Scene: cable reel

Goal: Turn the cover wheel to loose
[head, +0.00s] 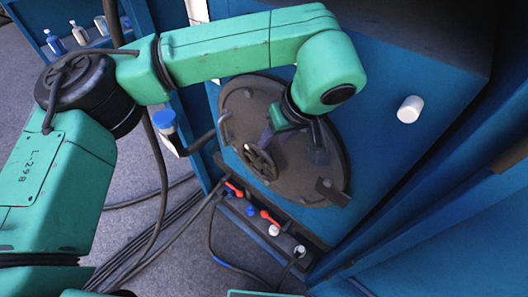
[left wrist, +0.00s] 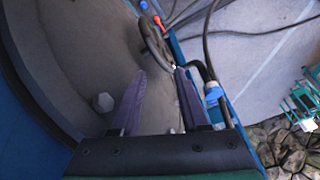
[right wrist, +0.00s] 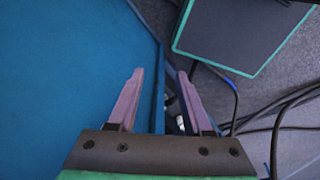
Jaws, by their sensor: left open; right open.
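The cover wheel (head: 260,161) is a small dark spoked handwheel on a round grey-brown cover (head: 300,180) on the blue cabinet. In the left wrist view the wheel (left wrist: 155,45) shows edge-on beyond the fingertips. My left gripper (head: 266,138) is in front of the cover, close to the wheel's upper right. Its purple fingers (left wrist: 158,75) are open with nothing between them; whether a finger touches the wheel I cannot tell. My right gripper (right wrist: 161,75) is open and empty beside a blue panel, and is not seen in the head view.
A crank with a blue knob (head: 164,122) sticks out left of the cover. Below are red levers (head: 268,216) and a blue knob (head: 251,211). A white cylinder (head: 410,109) protrudes at right. Dark cables (head: 150,235) lie on the floor. A shelf with bottles (head: 78,34) stands upper left.

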